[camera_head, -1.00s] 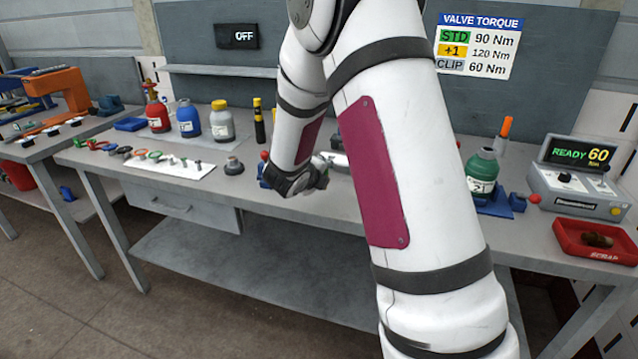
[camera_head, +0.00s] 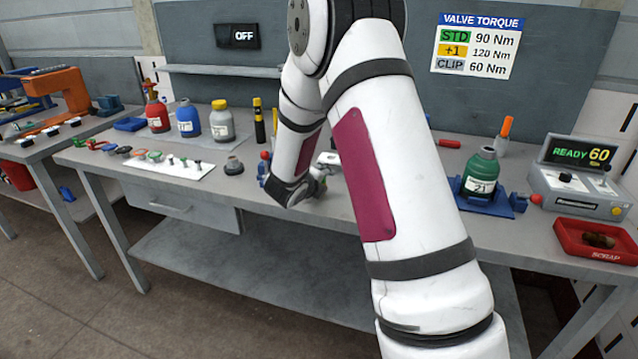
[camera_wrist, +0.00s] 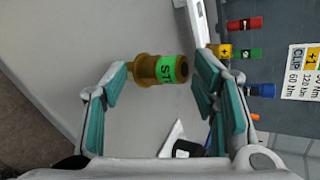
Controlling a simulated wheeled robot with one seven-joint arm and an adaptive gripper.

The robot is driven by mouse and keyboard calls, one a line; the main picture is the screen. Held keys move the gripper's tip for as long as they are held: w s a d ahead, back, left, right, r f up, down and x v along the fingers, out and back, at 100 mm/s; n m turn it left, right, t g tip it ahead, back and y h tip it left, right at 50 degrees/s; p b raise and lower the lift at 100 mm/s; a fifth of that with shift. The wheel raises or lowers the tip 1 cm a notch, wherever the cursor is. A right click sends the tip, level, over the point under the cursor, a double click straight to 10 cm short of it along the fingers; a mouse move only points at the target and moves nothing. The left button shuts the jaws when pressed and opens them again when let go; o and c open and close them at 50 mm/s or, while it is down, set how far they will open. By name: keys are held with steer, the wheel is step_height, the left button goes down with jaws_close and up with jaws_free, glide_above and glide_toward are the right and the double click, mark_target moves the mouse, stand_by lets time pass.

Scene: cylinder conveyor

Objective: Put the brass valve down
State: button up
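The brass valve (camera_wrist: 146,70) with a green band marked STD lies sideways between my fingertips in the wrist view, over the grey bench top. My gripper (camera_wrist: 160,68) has its two teal-padded fingers spread on either side of the valve, with a narrow gap showing at each end. Whether the valve touches the bench is hard to tell. In the head view my gripper (camera_head: 318,185) is low over the front of the bench (camera_head: 330,212), and the valve cannot be made out there.
A white strip with small parts (camera_head: 165,170) and a dark round fitting (camera_head: 234,166) lie left of my gripper. A green bottle (camera_head: 481,172) stands in a blue holder at right, near the READY 60 tester (camera_head: 580,180) and red scrap tray (camera_head: 570,243). Bottles line the back left.

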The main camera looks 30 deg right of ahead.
steer(key=shift+r, duration=0.1)
steer(key=shift+r, duration=0.15)
steer(key=p+v, duration=0.1)
steer(key=v, duration=1.1)
steer(key=s+r+m+g, duration=0.2)
steer(key=s+r+m, duration=0.2)
steer(key=s+m, duration=0.25)
steer(key=s+r+m+g+y, duration=0.1)
steer(key=s+r+m, duration=0.2)
steer(key=s+m, duration=0.4)
steer(key=s+r+m+g, duration=0.2)
steer(key=s+r+m, duration=0.3)
steer(key=m, duration=0.4)
steer(key=s+a+m+t+y, duration=0.1)
steer(key=s+a+m+y, duration=0.7)
steer(key=s+a+m, duration=0.5)
steer(key=a+m, duration=0.2)
steer(key=m, duration=0.2)
steer(key=shift+s+f+t, duration=0.15)
steer(key=shift+s+t, duration=0.15)
